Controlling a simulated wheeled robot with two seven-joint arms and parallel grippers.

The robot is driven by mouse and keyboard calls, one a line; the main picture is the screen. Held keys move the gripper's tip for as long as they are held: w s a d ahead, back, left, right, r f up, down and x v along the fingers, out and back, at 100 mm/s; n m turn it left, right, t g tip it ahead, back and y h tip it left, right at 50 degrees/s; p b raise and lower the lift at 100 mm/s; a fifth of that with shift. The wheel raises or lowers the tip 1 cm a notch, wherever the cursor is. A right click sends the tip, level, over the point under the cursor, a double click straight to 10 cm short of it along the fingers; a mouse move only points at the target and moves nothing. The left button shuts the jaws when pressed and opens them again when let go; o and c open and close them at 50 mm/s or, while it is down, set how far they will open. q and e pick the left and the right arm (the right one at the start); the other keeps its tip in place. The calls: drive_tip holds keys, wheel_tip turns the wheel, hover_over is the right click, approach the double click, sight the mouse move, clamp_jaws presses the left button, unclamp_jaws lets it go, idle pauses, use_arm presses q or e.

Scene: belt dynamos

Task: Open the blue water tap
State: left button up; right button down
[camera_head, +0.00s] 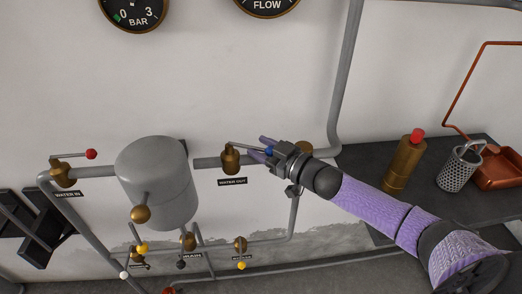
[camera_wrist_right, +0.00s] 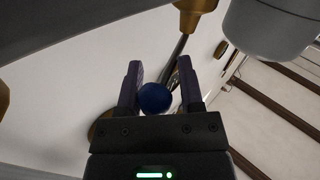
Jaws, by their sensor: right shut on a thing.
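The blue water tap is a brass valve (camera_head: 230,160) on the grey pipe, above a label reading WATER OUT. Its thin metal lever runs to the right, about level, and ends in a blue knob (camera_head: 269,152). My right gripper (camera_head: 267,148) reaches in from the right and is shut on the blue knob, which it partly hides. In the right wrist view the blue knob (camera_wrist_right: 154,98) lies between the two purple fingers (camera_wrist_right: 160,85), closer to the left one. The lever runs up from it to the brass valve body (camera_wrist_right: 195,8). My left gripper is not in view.
A grey tank (camera_head: 158,180) stands left of the tap, with a red-knobbed tap (camera_head: 90,154) beyond it. Small yellow-knobbed valves (camera_head: 241,265) sit below. Gauges hang above. A dark counter at right holds a brass bottle (camera_head: 404,165) and a perforated metal cup (camera_head: 459,168).

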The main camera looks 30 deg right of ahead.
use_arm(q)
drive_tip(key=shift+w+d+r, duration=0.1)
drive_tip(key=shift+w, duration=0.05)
use_arm(e)
drive_tip(key=shift+w+d+r, duration=0.3)
drive_tip(key=shift+w+d, duration=0.3)
drive_tip(key=shift+d, duration=0.1)
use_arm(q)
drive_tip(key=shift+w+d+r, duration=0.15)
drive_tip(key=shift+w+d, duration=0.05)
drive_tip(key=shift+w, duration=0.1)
use_arm(e)
drive_tip(key=shift+w+d, duration=0.3)
drive_tip(key=shift+w, duration=0.15)
idle(0.4)
drive_tip(key=shift+c, duration=2)
unclamp_jaws()
drive_tip(key=shift+a, duration=0.1)
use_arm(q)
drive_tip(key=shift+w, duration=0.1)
use_arm(e)
drive_tip(key=shift+w+a+f, duration=0.2)
drive_tip(key=shift+w, duration=0.05)
drive_tip(key=shift+s, duration=0.1)
